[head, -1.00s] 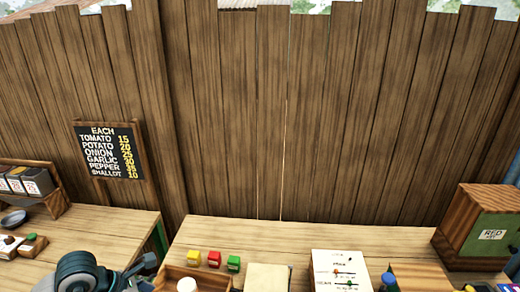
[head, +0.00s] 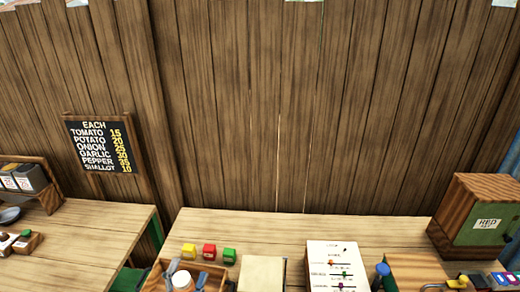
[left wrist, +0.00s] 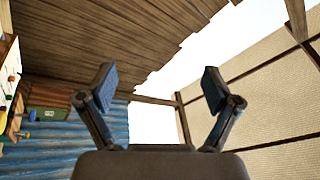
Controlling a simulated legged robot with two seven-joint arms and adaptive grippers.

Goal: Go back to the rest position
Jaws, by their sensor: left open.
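My right gripper is not in view.
Yellow (head: 189,251), red (head: 209,251) and green (head: 229,255) blocks stand behind the tray. A price board (head: 99,145) stands left. The back of the table is clear.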

